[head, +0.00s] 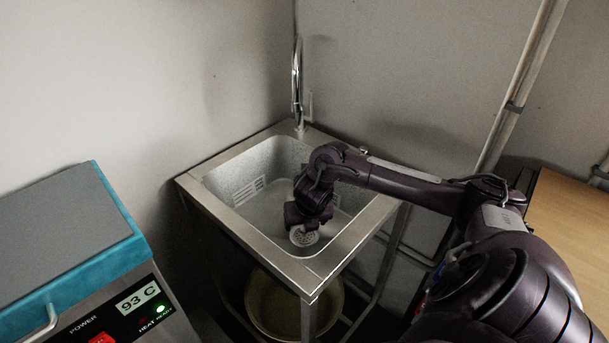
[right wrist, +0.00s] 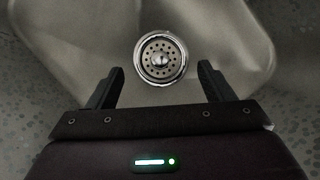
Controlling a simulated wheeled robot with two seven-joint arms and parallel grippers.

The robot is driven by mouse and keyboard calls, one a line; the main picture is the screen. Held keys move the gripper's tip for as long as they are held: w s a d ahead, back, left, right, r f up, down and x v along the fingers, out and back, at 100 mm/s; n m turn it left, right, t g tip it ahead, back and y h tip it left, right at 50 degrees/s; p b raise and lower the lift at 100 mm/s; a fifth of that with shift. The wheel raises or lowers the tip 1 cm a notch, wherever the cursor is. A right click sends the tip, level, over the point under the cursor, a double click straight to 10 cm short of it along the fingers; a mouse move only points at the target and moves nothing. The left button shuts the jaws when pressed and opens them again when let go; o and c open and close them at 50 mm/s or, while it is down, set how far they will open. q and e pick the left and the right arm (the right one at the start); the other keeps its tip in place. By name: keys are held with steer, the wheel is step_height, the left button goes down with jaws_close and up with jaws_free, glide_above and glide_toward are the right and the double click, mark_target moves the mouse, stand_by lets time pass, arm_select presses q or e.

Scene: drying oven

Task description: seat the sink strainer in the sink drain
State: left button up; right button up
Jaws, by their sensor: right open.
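The sink strainer (right wrist: 161,58) shows in the right wrist view as a round metal disc with small holes and a central knob. A shiny ring surrounds it. I cannot tell whether this ring is its own rim or the drain's, and no separate drain opening shows. My right gripper (right wrist: 160,80) is open, with its fingers on either side of the strainer in the picture and nothing held. In the head view, my right gripper (head: 304,222) points down into the steel sink (head: 233,208). A pale perforated round piece (head: 304,236) shows just below it. My left gripper is out of view.
A tall curved faucet (head: 297,80) stands at the sink's back corner. A round basin (head: 268,303) sits under the sink. The drying oven (head: 75,250) is at the left and a wooden table (head: 570,225) at the right. The sink's walls surround my gripper.

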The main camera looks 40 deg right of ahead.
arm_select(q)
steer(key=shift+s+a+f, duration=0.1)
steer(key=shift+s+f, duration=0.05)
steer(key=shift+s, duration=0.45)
arm_select(e)
steer(key=shift+v, duration=1.4)
